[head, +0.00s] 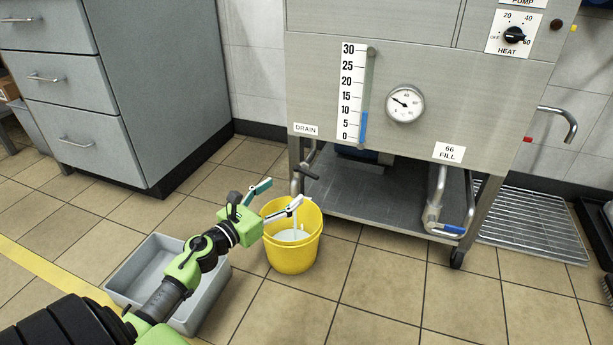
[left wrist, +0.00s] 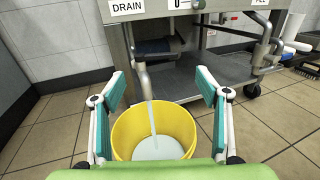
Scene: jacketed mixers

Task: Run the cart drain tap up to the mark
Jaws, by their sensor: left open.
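The drain tap (head: 301,170) hangs under the DRAIN label (head: 306,129) at the cart's left side, with a dark lever (head: 309,171) beside the pipe. A pale stream runs from its spout, which also shows in the left wrist view (left wrist: 146,82), into a yellow bucket (head: 291,256). Whitish liquid lies in the bucket; I cannot make out a mark on it. The cart's sight gauge (head: 366,95) shows blue up to about 10 on the 0–30 scale. My left gripper (head: 279,195) is open and empty, in front of the tap, over the bucket's near left rim. My right gripper is out of view.
A grey tub (head: 154,262) stands on the floor left of the bucket, under my left arm. A grey drawer cabinet (head: 130,100) is at the left. The fill pipe (head: 436,200) and a floor grate (head: 535,232) are at the right. The front floor is clear.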

